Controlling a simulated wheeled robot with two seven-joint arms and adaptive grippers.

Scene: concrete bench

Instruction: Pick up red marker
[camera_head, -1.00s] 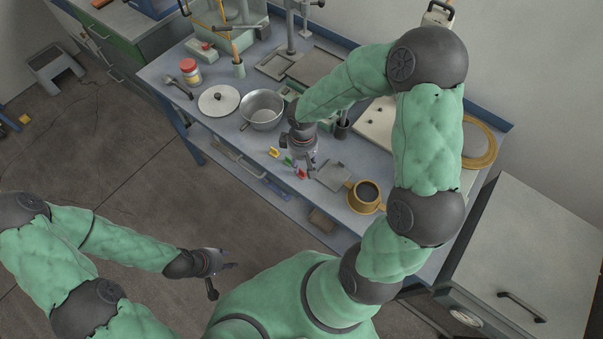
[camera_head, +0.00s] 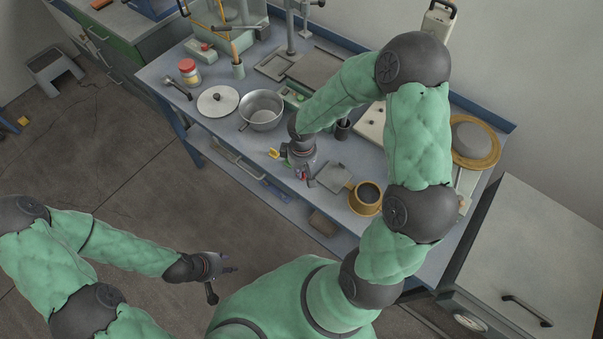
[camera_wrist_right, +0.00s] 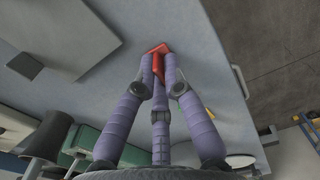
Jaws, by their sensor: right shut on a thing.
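The red marker (camera_wrist_right: 159,60) shows between the fingertips of my right gripper (camera_wrist_right: 158,72) in the right wrist view. The gripper is shut on it, low over the bench. In the head view only a bit of the red marker (camera_head: 299,173) shows by my right gripper (camera_head: 304,174), near the bench's front edge. The fingers hide part of the marker. My left gripper (camera_head: 229,270) is away from the bench over the floor; its fingers are too small to tell if open.
A yellow piece (camera_head: 273,153) lies left of the right gripper. A grey flat plate (camera_head: 334,177) and a tan mug (camera_head: 365,197) with dark contents stand to the right. A metal pan (camera_head: 262,110) and a white lid (camera_head: 218,100) are further left. The bench's front edge is close.

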